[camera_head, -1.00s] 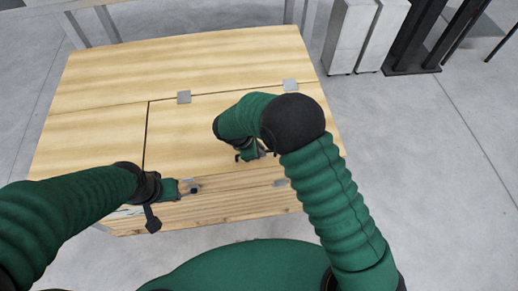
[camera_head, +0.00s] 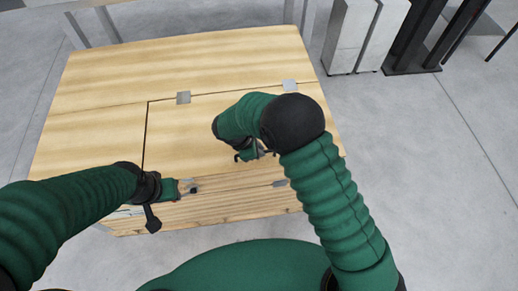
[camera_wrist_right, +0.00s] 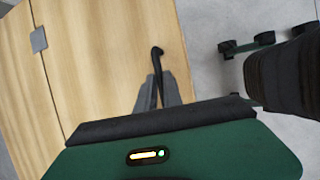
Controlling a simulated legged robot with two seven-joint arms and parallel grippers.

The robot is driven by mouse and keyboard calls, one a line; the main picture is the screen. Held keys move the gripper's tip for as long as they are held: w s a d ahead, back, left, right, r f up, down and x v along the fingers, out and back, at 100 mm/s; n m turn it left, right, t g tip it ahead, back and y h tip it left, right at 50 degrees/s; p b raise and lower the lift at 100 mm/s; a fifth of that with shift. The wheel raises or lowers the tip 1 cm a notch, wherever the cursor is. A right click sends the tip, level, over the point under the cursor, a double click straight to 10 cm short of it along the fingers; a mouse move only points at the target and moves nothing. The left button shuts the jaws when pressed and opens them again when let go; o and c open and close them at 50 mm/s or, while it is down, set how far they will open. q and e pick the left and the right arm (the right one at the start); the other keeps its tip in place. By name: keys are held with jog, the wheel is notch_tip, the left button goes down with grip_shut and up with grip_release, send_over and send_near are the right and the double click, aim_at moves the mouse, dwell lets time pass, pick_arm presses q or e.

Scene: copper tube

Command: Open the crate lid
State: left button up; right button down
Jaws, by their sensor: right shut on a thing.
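The wooden crate (camera_head: 90,75) fills the middle of the head view. Its lid (camera_head: 180,130) lies flat in the top, with two grey hinges (camera_head: 183,97) along its far edge. My right gripper (camera_head: 254,152) is over the near part of the lid. In the right wrist view its fingers (camera_wrist_right: 157,90) are shut on a thin black handle (camera_wrist_right: 157,54) at the lid. My left gripper (camera_head: 180,189) is at the crate's near edge, beside a small metal latch (camera_head: 192,187); its finger opening cannot be made out.
A second small grey plate (camera_head: 280,183) sits at the near edge, to the right. Pale and dark uprights (camera_head: 352,35) stand behind the crate at the right. Grey floor (camera_head: 430,160) is open to the right.

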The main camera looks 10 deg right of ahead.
jog(key=w+r+p, duration=0.5)
jog(key=r+p, duration=0.1)
jog(key=r, duration=0.3)
jog(key=w+r+p, duration=0.4)
jog(key=r+p, duration=0.2)
jog(key=r, duration=0.4)
jog(key=shift+w+p, duration=0.3)
jog(key=shift+w, duration=0.05)
jog(key=c, duration=1.8)
grip_release()
jog(key=o, duration=0.3)
jog(key=shift+w+f, duration=0.15)
jog(key=shift+w, duration=0.35)
jog(key=shift+s, duration=0.2)
